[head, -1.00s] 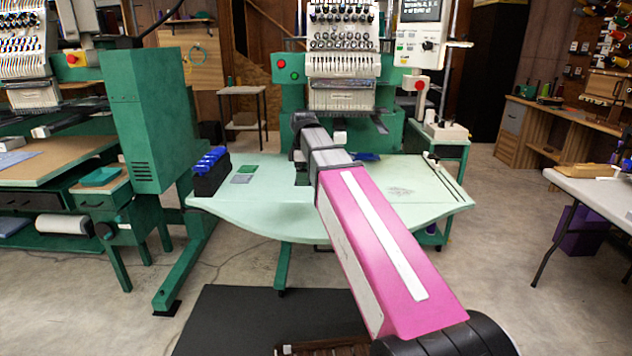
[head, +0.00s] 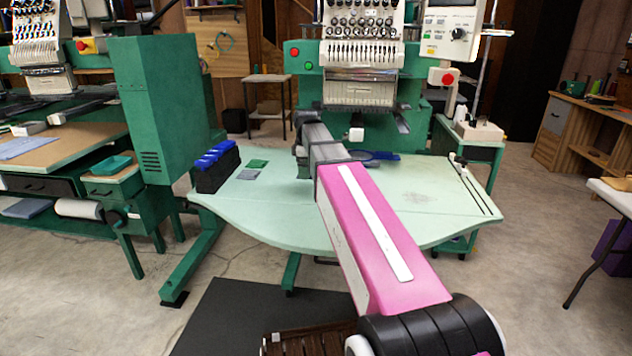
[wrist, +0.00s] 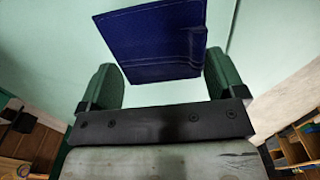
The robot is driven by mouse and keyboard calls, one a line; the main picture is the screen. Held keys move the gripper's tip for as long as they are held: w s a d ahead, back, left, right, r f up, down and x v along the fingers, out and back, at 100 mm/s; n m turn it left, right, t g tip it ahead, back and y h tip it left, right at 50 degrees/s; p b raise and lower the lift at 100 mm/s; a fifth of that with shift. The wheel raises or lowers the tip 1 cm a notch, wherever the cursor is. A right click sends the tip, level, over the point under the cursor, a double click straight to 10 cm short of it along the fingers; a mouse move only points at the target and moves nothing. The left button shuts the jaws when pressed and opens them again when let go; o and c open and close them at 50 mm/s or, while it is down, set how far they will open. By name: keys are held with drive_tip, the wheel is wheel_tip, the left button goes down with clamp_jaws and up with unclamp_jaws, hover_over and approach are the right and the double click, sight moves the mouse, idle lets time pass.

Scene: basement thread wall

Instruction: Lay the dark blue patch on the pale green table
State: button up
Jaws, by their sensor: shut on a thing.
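The dark blue patch (wrist: 152,38) is a flat, four-sided piece in the wrist view, between the two green fingers of my gripper (wrist: 162,68). My gripper is shut on it. Behind it in the wrist view is a pale green surface (wrist: 270,25); the gap between patch and surface cannot be judged. In the head view the pale green table (head: 330,215) spans the middle, in front of the embroidery machine. My gripper (head: 303,172) is over its back left-middle part, mostly hidden by my arm, and the held patch is not visible there.
A black rack with blue bins (head: 215,168) stands at the table's left end. A green patch (head: 258,163) and a grey patch (head: 248,175) lie beside it. A blue item (head: 378,156) lies at the back, right of my arm. The machine head (head: 360,85) overhangs. The table's front is clear.

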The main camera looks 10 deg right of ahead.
drive_tip(key=d, duration=0.1)
drive_tip(key=w+d+f, duration=0.1)
drive_tip(key=d+f, duration=0.1)
drive_tip(key=shift+w+d+f, duration=0.1)
drive_tip(key=shift+w+d, duration=0.05)
drive_tip(key=shift+w, duration=0.1)
drive_tip(key=shift+f, duration=1.95)
drive_tip(key=shift+f, duration=0.25)
drive_tip(key=o, duration=0.6)
drive_tip(key=shift+r, duration=0.15)
wheel_tip(320, 180, up, 12)
drive_tip(key=shift+r, duration=0.1)
